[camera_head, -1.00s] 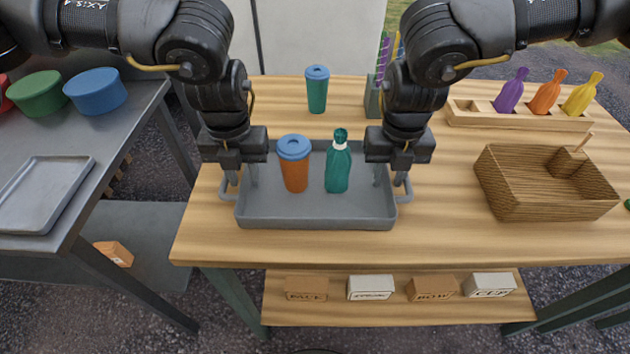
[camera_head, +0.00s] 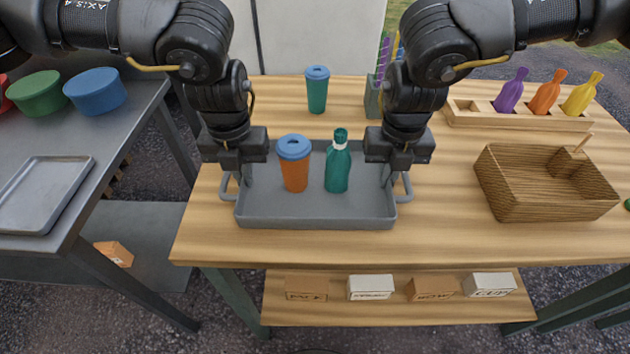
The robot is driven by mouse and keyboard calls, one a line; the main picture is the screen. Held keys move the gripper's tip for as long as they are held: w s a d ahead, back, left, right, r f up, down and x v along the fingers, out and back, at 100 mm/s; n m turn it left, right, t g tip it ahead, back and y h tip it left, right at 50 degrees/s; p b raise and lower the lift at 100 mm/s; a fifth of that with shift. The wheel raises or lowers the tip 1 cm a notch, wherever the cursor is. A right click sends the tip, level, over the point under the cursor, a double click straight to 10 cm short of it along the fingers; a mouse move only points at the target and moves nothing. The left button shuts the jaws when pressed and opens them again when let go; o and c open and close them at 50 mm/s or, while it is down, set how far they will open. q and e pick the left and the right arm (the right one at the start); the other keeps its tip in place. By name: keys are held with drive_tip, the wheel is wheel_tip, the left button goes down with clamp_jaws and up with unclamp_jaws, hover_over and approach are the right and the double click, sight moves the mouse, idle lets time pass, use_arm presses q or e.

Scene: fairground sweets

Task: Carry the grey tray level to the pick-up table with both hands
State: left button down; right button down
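The grey tray (camera_head: 315,219) lies flat on the wooden table (camera_head: 470,243), with a loop handle at each short end. An orange cup with a blue lid (camera_head: 295,171) and a teal bottle with a white neck band (camera_head: 338,172) stand upright in it. My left gripper (camera_head: 239,178) points down at the tray's left end and is shut on it at the handle. My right gripper (camera_head: 391,178) is likewise shut at the right end. The fingertips are largely hidden by the gripper bodies and handles. Which table is the pick-up table is not marked in view.
A grey metal table (camera_head: 110,150) at left holds another tray (camera_head: 45,195) and green (camera_head: 37,95) and blue (camera_head: 96,94) tubs. A gap separates the tables.

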use_arm(q)
drive_tip(key=shift+r, duration=0.2)
use_arm(e)
drive_tip(key=shift+r, duration=0.15)
